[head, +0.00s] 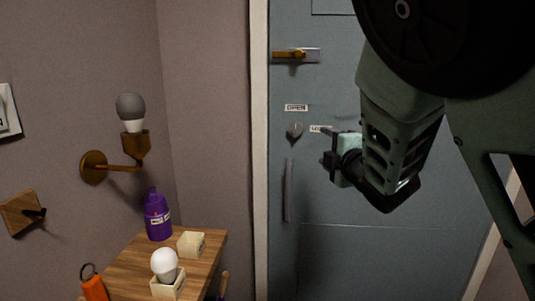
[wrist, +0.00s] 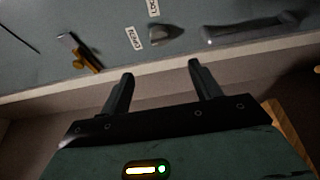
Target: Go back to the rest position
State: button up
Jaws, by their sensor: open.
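My gripper (head: 328,158) hangs in front of the grey door (head: 340,255), right of the thumb-turn knob (head: 295,130), in the head view. In the wrist view my gripper (wrist: 160,72) has its two dark fingers apart with nothing between them. The knob (wrist: 166,34) also shows there, beyond the fingertips and apart from them. My arm covers much of the right of the head view and hides part of the door.
A wall lamp (head: 135,140) holds a grey bulb. The wooden cabinet top (head: 125,265) bears a purple bottle (head: 157,215), a white bulb (head: 164,264) in a holder, and a pale box (head: 191,245).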

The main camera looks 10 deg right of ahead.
jog(key=s+a+f+m+g, duration=0.3)
jog(key=s+f+m+g, duration=0.15)
jog(key=f, duration=0.35)
jog(key=s+a+f+m+g, duration=0.3)
jog(key=s+f+m+g, duration=0.15)
jog(key=f, duration=0.25)
jog(key=s+a+m+g, duration=0.1)
jog(key=s+a+g, duration=0.2)
jog(key=s, duration=1)
jog(key=s+a+m+g+h, duration=0.1)
jog(key=s+a+g, duration=0.2)
jog(key=s, duration=1)
jog(key=g, duration=0.3)
jog(key=shift+s+a+r+m, duration=0.15)
jog(key=shift+s+r+m, duration=0.15)
jog(key=shift+s, duration=0.1)
jog(key=shift+c, duration=0.3)
